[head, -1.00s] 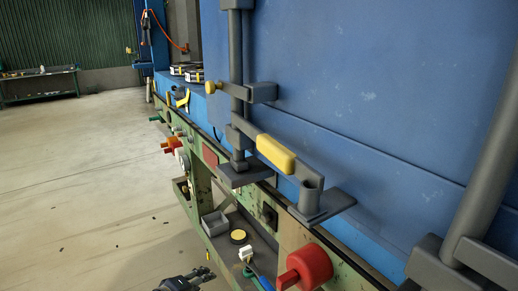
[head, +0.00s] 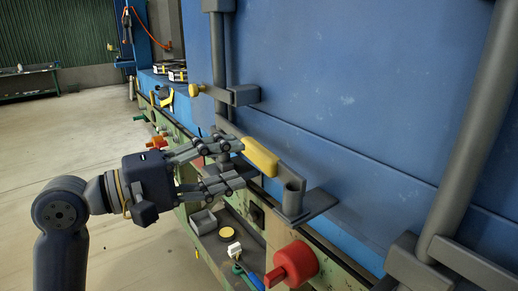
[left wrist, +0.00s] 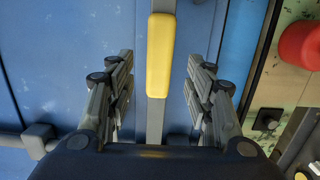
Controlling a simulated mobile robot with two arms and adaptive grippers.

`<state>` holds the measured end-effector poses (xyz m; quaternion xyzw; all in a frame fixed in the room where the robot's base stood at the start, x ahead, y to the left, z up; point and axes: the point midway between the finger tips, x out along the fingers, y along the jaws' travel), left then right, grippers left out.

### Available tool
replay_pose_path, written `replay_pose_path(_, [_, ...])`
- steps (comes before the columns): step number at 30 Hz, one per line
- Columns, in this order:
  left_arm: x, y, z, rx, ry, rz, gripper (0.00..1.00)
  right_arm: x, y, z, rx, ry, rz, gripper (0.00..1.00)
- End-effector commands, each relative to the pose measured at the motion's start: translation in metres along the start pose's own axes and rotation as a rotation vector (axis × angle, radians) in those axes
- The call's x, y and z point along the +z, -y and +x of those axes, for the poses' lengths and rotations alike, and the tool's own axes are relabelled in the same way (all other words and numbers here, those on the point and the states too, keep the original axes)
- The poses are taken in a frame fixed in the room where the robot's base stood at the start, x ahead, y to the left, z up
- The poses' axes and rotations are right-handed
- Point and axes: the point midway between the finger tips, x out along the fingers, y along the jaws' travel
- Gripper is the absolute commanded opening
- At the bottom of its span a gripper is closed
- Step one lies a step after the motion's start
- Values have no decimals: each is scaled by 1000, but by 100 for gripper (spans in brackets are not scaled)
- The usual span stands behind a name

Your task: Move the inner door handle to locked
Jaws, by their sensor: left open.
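The inner door handle is a grey lever with a yellow grip (head: 261,156), in front of the blue door (head: 320,80). Its right end lies at an upright grey socket on a bracket (head: 293,198). My left gripper (head: 240,163) is open, its fingertips close to the left end of the yellow grip in the head view. In the left wrist view the yellow grip (left wrist: 161,55) lies centred between and beyond the open fingers, which do not visibly touch it. The fingers hide part of the lever's left end and the lower bar mount. My right gripper is not in view.
A red knob (head: 291,264) sticks out below the handle. A vertical grey bar with a yellow-knobbed latch (head: 232,95) stands left of the handle, and a thick grey bar (head: 468,130) stands at right. Open floor lies at left.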

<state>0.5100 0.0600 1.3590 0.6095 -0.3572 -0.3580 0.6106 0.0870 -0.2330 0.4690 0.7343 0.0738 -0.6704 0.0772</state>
Motion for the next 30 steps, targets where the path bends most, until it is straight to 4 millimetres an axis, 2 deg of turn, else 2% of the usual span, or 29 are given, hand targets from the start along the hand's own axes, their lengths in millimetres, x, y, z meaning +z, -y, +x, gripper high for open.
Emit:
replay_pose_path(3, [1, -4, 25, 2, 3, -3, 48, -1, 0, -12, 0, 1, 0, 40])
replay_pose_path(9, [0, -3, 54, 2, 1, -2, 48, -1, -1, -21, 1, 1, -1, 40])
replay_pose_path(15, [0, 0, 66, 0, 0, 0, 48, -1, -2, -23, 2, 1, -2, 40])
replay_pose_path(22, [0, 0, 66, 0, -1, 1, 48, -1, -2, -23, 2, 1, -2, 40])
replay_pose_path(23, [0, 0, 66, 0, -1, 1, 46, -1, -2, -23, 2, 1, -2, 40])
replay_pose_path(29, [0, 0, 66, 0, -1, 1, 1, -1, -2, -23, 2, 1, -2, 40])
replay_pose_path(30, [0, 0, 66, 0, -1, 1, 0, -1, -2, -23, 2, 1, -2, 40])
